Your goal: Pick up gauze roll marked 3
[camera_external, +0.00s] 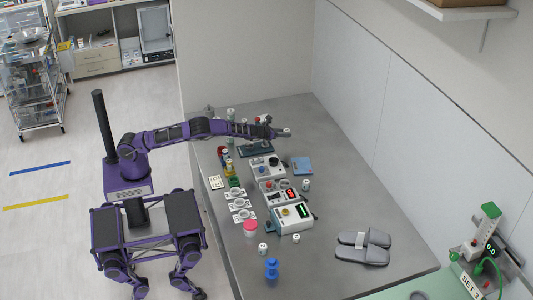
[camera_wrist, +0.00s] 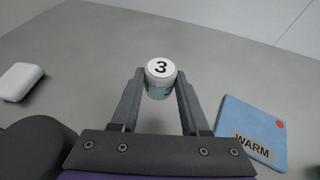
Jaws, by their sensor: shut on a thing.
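The gauze roll marked 3 (camera_wrist: 160,78) is a small white cylinder with a black 3 on its round top and a teal print on its side. In the wrist view my gripper (camera_wrist: 160,92) has one finger on each side of it and is shut on it. In the external view my gripper (camera_external: 281,132) is at the end of the outstretched arm, over the far part of the grey table. The roll is small there at the fingertips (camera_external: 287,132). I cannot tell how far it is above the table.
A blue pad marked WARM (camera_wrist: 252,131) lies right of my gripper and also shows in the external view (camera_external: 301,165). A white rounded object (camera_wrist: 19,81) lies at left. Several devices (camera_external: 290,218) and small containers crowd the table's middle. Grey slippers (camera_external: 362,247) lie nearer the front.

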